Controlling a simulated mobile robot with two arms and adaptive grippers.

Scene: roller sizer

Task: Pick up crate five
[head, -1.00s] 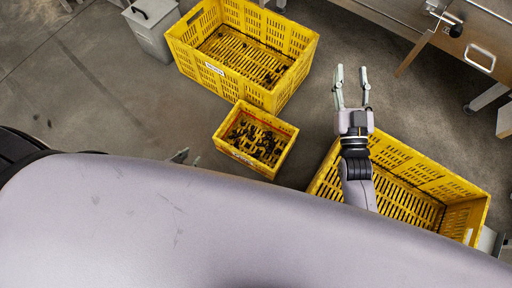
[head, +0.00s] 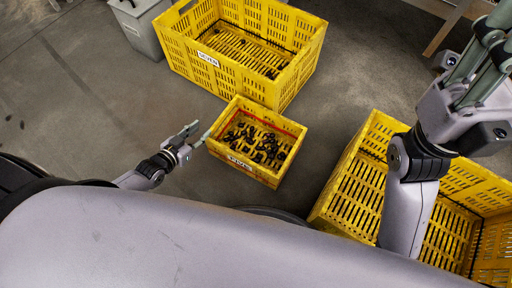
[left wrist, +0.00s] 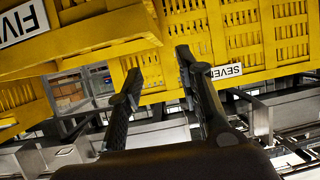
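Crate five (head: 218,150) is the small yellow slatted crate on the floor in the middle of the head view, with dark lumps inside and a white label on its front. In the left wrist view, crate five (left wrist: 95,40) fills the upper left, its FIVE label upside down. My left gripper (head: 199,132) is open and empty, its fingertips close to the crate's left side; I cannot tell if they touch. Its spread fingers (left wrist: 158,75) show in the left wrist view. My right gripper (head: 490,50) is raised at the upper right, open and empty, away from crate five.
A large yellow crate labelled seven (head: 180,48) stands just behind crate five; it also shows in the left wrist view (left wrist: 280,50). Another large yellow crate (head: 335,190) stands at the right, below my right arm. A grey bin (head: 140,30) stands at the back left.

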